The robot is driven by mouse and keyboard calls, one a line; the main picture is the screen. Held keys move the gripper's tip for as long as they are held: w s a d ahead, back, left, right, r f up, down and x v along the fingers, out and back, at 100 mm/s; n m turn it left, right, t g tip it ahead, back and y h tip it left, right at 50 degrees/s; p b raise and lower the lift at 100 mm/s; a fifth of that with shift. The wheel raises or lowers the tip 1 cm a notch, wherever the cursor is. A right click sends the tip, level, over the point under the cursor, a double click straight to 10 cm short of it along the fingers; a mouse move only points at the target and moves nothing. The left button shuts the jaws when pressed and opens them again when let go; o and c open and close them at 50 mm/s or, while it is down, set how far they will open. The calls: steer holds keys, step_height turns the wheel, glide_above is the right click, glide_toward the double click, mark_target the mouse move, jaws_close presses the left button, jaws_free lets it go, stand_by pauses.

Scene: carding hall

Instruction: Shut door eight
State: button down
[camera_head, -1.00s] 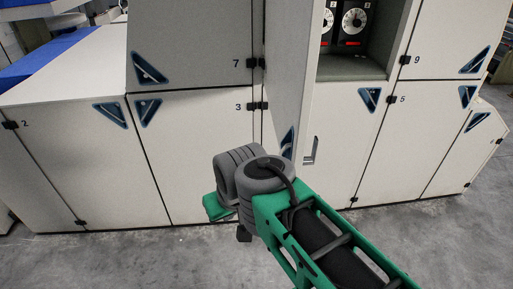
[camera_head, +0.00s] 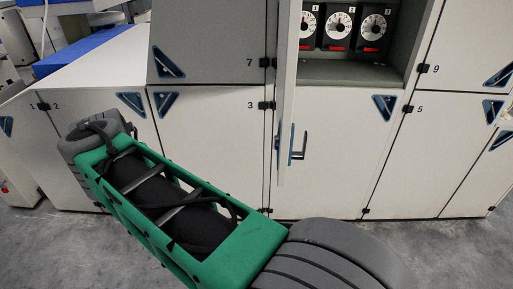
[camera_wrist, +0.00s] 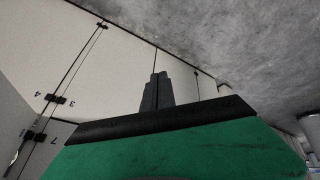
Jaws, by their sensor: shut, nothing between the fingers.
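Door eight (camera_head: 288,90) stands open in the head view. It is seen almost edge-on, at the left side of an open compartment with several dials. A dark handle (camera_head: 298,146) shows beside its lower edge; I cannot tell for sure which panel it belongs to. The door's own number is not readable in the head view. My gripper (camera_wrist: 157,80) shows in the wrist view as two dark fingers, shut together and empty, in front of pale cabinet panels. It touches no handle that I can see. My gripper is not seen in the head view.
My green arm crosses the lower left of the head view, in front of closed door three (camera_head: 210,150). Door seven (camera_head: 215,40), door five (camera_head: 440,150) and the panel under the dials (camera_head: 345,150) are closed. Grey floor (camera_head: 45,235) lies open in front.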

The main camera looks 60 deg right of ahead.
steer(key=s+d+r+m+g+h+b, duration=0.1)
steer(key=d+m+g+h, duration=0.15)
steer(key=d, duration=0.65)
steer(key=s+d+r+m+g+h+b, duration=0.1)
steer(key=d+m+b, duration=0.15)
steer(key=d, duration=0.75)
steer(key=s+d+m+g, duration=0.4)
steer(key=s+d+m, duration=0.2)
steer(key=s+d, duration=0.3)
steer(key=s+d+f+b, duration=0.5)
steer(key=s+d+f, duration=0.1)
steer(key=f, duration=0.1)
steer(key=shift+d, duration=0.3)
steer(key=shift+s+f+y+b, duration=0.1)
steer(key=shift+y+b, duration=0.15)
steer(key=shift+b, duration=0.05)
